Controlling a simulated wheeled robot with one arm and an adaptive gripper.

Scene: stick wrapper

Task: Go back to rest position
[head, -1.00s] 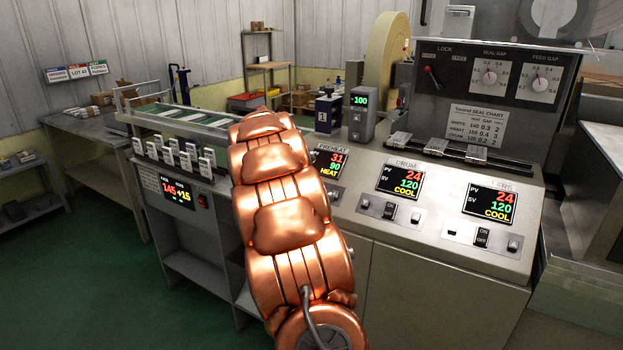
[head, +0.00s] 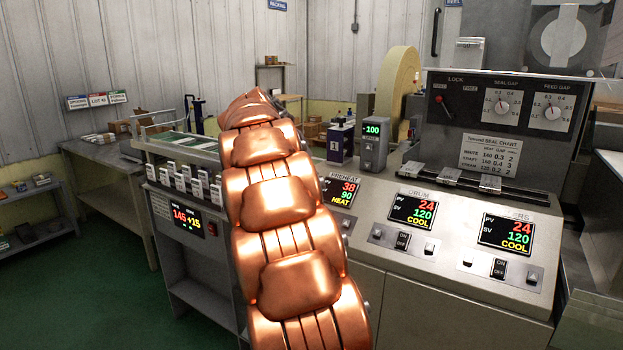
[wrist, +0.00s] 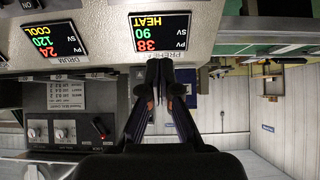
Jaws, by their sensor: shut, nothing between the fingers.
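My gripper (wrist: 165,78) shows in the wrist view with its dark fingers together and nothing between them. Its tips overlap the PREHEAT label in the picture, beside the preheat display (wrist: 160,36); I cannot tell how far they are from the panel. The wrist picture is upside down. In the head view my copper-coloured arm rises from the bottom middle toward the panel's left part, and the gripper is hidden behind it. The preheat display (head: 340,191) reads 38 over 90 with HEAT.
The control panel (head: 455,243) holds the drum display (head: 413,210) and another display (head: 507,233), both 24 over 120, COOL. A grey box (head: 374,145) reading -100 stands behind the preheat display. A row of white switches (head: 184,182) is left of my arm. Green floor (head: 110,300) is clear at left.

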